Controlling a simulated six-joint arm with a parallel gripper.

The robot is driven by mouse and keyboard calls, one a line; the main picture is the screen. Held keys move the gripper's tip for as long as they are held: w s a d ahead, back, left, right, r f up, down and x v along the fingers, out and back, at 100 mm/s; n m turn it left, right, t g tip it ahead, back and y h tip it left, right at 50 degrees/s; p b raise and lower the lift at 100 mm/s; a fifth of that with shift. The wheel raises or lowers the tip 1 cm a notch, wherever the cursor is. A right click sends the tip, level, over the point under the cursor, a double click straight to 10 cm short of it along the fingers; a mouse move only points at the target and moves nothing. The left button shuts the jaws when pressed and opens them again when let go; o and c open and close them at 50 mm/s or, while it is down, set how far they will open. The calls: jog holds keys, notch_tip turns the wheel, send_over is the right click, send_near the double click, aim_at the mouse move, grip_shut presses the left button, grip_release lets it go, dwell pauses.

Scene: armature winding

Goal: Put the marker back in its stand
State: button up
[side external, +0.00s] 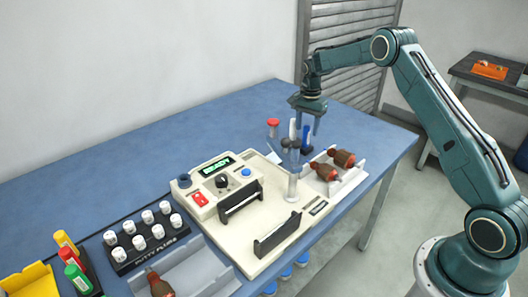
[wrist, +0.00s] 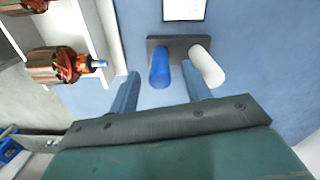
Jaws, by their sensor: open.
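A small dark stand (wrist: 180,42) sits on the blue table, with a blue marker (wrist: 159,67) and a white marker (wrist: 206,63) upright at it, side by side. Both seem seated in the stand, but their lower ends are hard to see. In the side view the blue marker (side external: 306,138) and white marker (side external: 292,129) stand below my gripper (side external: 305,126), behind the winding machine. My gripper points down, open and empty. In the wrist view its fingers (wrist: 160,73) lie on either side of the blue marker, apart from it as far as I can tell.
A beige winding machine (side external: 222,215) with a post stands just in front of the stand. A tray (side external: 353,181) holds two red-brown armatures (side external: 343,158). A red-topped item (side external: 273,123) stands left of the markers. A white card (wrist: 184,8) lies near the stand. The back left table is clear.

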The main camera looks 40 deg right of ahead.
notch_tip(320, 180, up, 11)
dwell(0.4)
jog(key=shift+r, duration=0.1)
jog(key=s+a+r+n+t, duration=0.3)
jog(key=s+a+r+n, duration=0.4)
jog(key=s+a+r, duration=0.75)
jog(key=s+a+f+n+t, duration=0.1)
jog(key=s+a+n, duration=0.2)
jog(key=s, duration=0.9)
jog(key=s+a+f+n+t, duration=0.1)
jog(key=s+a+n, duration=0.2)
jog(key=s, duration=0.8)
jog(key=n, duration=0.2)
jog(key=shift+s+a+f+n+t, duration=0.15)
jog(key=shift+s+a+n+t, duration=0.15)
jog(key=shift+s+n, duration=0.1)
